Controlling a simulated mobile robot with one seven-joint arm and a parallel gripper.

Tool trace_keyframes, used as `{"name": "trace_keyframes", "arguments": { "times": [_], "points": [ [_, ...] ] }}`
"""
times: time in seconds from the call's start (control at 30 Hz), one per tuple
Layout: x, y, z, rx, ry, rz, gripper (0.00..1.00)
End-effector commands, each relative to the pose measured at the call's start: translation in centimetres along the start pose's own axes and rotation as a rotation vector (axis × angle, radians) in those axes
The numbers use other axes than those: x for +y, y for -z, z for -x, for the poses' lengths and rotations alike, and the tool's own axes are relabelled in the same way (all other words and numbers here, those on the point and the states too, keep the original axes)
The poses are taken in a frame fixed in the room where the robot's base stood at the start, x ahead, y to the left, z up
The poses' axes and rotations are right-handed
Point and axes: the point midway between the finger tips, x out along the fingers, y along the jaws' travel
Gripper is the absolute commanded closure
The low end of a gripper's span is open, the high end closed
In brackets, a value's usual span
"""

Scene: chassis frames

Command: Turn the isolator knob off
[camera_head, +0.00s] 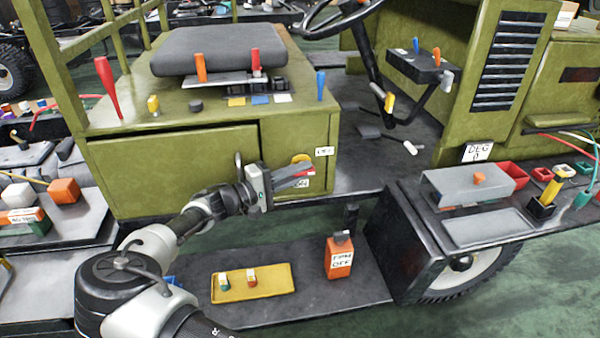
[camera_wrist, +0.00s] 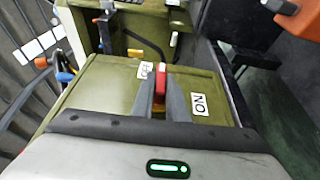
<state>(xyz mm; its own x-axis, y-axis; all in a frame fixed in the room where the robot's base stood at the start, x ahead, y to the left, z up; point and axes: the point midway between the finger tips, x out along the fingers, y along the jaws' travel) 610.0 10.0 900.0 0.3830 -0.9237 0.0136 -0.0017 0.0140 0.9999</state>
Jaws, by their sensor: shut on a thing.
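The isolator knob has a red handle (camera_wrist: 161,80) and shows between my fingers in the wrist view, with a bit of yellow base beside it. In the head view the red handle (camera_head: 305,173) and yellow base (camera_head: 301,158) are at the front corner of the green seat box, partly covered by my fingers. My gripper (camera_head: 307,170) is shut on the red handle; in the wrist view (camera_wrist: 161,95) its grey fingers lie on either side of it. A white ON label (camera_wrist: 200,104) is right of the fingers. Another white label (camera_wrist: 146,70), its text partly hidden, is left of the knob.
The green seat box (camera_head: 165,165) carries a grey seat (camera_head: 220,50) and several coloured levers. A yellow tray (camera_head: 252,282) and an orange container (camera_head: 339,258) stand on the lower step. The steering wheel (camera_head: 335,15) is at the back. The dark floor right of the box is mostly clear.

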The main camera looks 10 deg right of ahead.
Motion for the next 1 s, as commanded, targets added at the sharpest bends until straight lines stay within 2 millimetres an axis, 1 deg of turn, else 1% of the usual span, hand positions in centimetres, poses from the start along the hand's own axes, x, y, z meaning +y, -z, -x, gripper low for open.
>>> {"name": "trace_keyframes", "arguments": {
  "times": [0.1, 0.13, 0.2, 0.23, 0.47, 0.57, 0.67, 0.77, 0.8, 0.83, 0.87, 0.9, 0.97, 1.0],
  "points": [
    [0.3, 0.2, -0.1, 0.005, -0.005, 0.001, 1.00],
    [0.3, 0.2, -0.1, 0.005, -0.005, 0.001, 0.84],
    [0.3, 0.2, -0.1, 0.005, -0.005, 0.001, 0.72],
    [0.3, 0.2, -0.1, 0.004, -0.004, 0.001, 0.69],
    [0.1, 0.1, -0.1, 0.001, -0.002, 0.001, 0.69],
    [0.5, 0.0, -0.1, 0.001, -0.001, 0.001, 0.69],
    [1.6, 0.0, -0.1, 0.000, -0.001, 0.000, 0.69],
    [3.6, 0.1, -0.1, 0.001, -0.001, -0.002, 0.69],
    [4.5, 0.1, -0.1, 0.001, -0.002, -0.004, 0.69],
    [5.2, 0.1, -0.1, 0.001, -0.003, -0.005, 0.65],
    [5.9, 0.1, -0.1, 0.000, -0.005, -0.004, 0.57],
    [6.8, 0.1, -0.1, 0.001, -0.007, -0.004, 0.45],
    [7.9, 0.1, -0.1, 0.001, -0.007, -0.004, 0.25],
    [8.6, 0.1, -0.1, 0.001, -0.007, -0.005, 0.18]
  ]
}}
